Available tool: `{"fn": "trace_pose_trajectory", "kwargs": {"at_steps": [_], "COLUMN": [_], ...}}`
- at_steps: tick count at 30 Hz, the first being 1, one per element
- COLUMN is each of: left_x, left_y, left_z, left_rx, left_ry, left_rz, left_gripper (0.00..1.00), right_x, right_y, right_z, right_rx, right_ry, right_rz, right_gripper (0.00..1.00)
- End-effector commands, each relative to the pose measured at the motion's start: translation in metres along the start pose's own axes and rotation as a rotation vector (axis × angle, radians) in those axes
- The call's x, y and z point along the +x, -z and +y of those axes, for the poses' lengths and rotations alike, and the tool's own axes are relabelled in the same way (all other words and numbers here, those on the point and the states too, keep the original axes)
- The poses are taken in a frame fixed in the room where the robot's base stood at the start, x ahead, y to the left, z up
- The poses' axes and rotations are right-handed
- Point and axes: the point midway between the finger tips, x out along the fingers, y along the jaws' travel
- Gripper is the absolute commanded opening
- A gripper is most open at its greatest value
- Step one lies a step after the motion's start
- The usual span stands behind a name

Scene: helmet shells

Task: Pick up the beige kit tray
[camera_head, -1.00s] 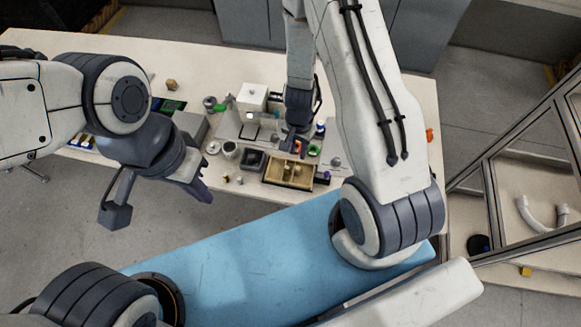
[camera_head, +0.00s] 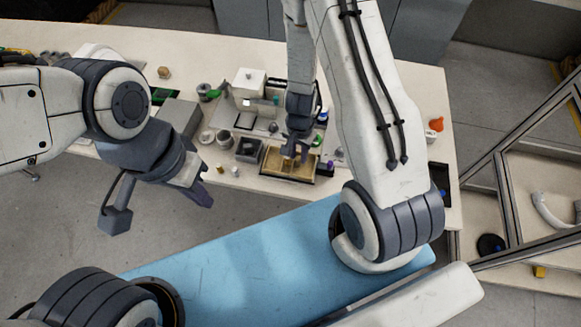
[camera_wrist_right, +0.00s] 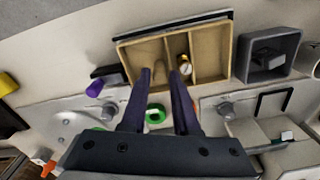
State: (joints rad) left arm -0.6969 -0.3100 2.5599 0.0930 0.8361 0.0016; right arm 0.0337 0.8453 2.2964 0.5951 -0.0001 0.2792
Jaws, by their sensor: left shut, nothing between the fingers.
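The beige kit tray (camera_head: 272,168) lies on the table, partly hidden by my right gripper. In the right wrist view the tray (camera_wrist_right: 209,50) shows divided compartments, with a small round brass-and-white part (camera_wrist_right: 185,67) inside. My right gripper (camera_head: 290,152) is over the tray. In the right wrist view my right gripper's two fingers (camera_wrist_right: 160,74) are apart, tips over the tray's near part; I cannot tell whether they touch it. Nothing is seen held between them. My left gripper (camera_head: 203,192) is shut and empty, in front of the table and away from the tray.
A dark grey bin (camera_head: 248,150) stands left of the tray; it also shows in the right wrist view (camera_wrist_right: 268,55). A purple cylinder (camera_wrist_right: 94,88) and a green ring (camera_wrist_right: 156,112) lie near the tray. A white box (camera_head: 249,82) stands behind. A blue surface (camera_head: 240,255) fills the foreground.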

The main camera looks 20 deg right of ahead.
Motion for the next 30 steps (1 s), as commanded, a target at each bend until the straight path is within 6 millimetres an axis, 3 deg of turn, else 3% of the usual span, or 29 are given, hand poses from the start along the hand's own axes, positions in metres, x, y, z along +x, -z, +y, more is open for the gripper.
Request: {"fn": "trace_pose_trajectory", "kwargs": {"at_steps": [1, 3, 11, 14, 25, 30], "left_x": [0.013, 0.017, 0.016, 0.016, 0.014, 0.0], "left_y": [-0.001, -0.001, -0.001, -0.001, -0.001, 0.0], "left_z": [-0.001, -0.001, -0.001, -0.001, -0.001, 0.0], "left_rx": [0.0, 0.001, 0.001, 0.001, 0.001, 0.001], "left_ry": [0.0, 0.0, 0.0, 0.0, 0.0, 0.0], "left_rz": [0.0, 0.0, 0.0, 0.0, 0.0, 0.0], "left_gripper": [0.0, 0.0, 0.0, 0.0, 0.0, 0.0], "right_x": [0.013, 0.017, 0.016, 0.016, 0.014, 0.0], "right_y": [0.0, 0.0, 0.0, 0.0, 0.0, 0.0], "right_z": [0.0, 0.0, 0.0, 0.0, 0.0, 0.0], "right_rx": [0.0, 0.0, 0.0, 0.0, 0.0, 0.001], "right_ry": [0.0, 0.0, 0.0, 0.0, 0.0, 0.0], "right_rz": [0.0, 0.0, 0.0, 0.0, 0.0, 0.0], "right_gripper": [0.29, 0.29, 0.29, 0.0, 0.0, 0.0]}}
